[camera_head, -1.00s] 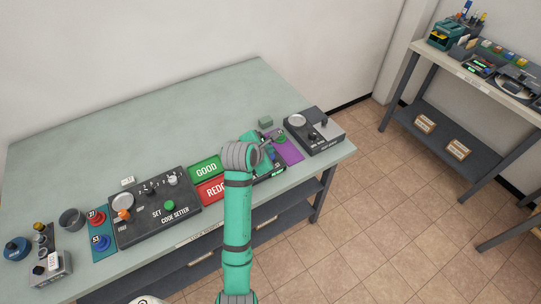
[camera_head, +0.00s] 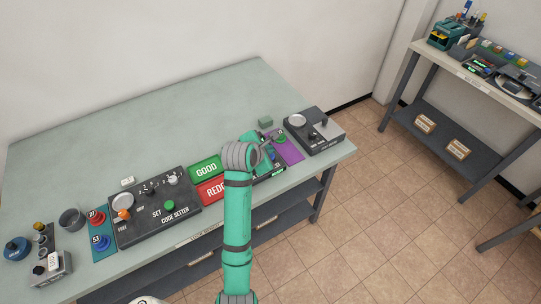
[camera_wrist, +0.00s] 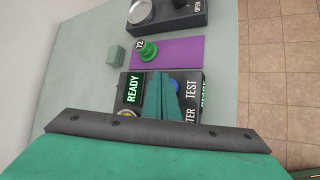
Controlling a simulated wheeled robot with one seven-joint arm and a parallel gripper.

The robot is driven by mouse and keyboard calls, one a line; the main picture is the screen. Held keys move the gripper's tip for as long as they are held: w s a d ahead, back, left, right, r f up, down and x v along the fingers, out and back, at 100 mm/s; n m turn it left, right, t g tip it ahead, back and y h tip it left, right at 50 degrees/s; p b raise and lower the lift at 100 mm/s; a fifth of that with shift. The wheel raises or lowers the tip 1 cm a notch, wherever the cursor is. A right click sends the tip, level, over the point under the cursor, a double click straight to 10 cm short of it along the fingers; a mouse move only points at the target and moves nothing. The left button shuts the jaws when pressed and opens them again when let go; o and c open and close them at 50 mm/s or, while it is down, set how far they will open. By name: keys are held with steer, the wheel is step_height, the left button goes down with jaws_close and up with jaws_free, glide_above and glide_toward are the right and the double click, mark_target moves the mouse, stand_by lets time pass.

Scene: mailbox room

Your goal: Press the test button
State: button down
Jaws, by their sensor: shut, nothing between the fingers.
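The dark tester box (camera_wrist: 140,76) lies under my gripper in the wrist view. It has a lit READY display (camera_wrist: 133,88) and TEST lettering (camera_wrist: 192,90). A round blue button (camera_wrist: 174,84) by the TEST lettering is partly hidden by my fingers. My gripper (camera_wrist: 160,75) is shut and empty, its teal fingertips over the box between the display and the lettering. I cannot tell whether they touch the button. In the head view my arm hides much of the tester (camera_head: 270,174).
A purple mat (camera_wrist: 175,52) with a green knob marked 72 (camera_wrist: 148,51) lies beside the tester. A grey-green block (camera_wrist: 116,54) and a dark scale-like device (camera_head: 314,131) are nearby. GOOD (camera_head: 206,168) and red panels and the code setter (camera_head: 155,206) stand left along the bench.

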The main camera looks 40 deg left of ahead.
steer(key=shift+f, duration=0.2)
stand_by(0.3)
steer(key=shift+f, duration=0.25)
steer(key=shift+f, duration=0.3)
stand_by(0.6)
steer(key=shift+w+d+f, duration=0.1)
steer(key=shift+w+d, duration=0.05)
steer(key=shift+f, duration=0.1)
steer(key=shift+s+a, duration=0.2)
steer(key=shift+w+d+r, duration=0.1)
steer(key=shift+r, duration=0.85)
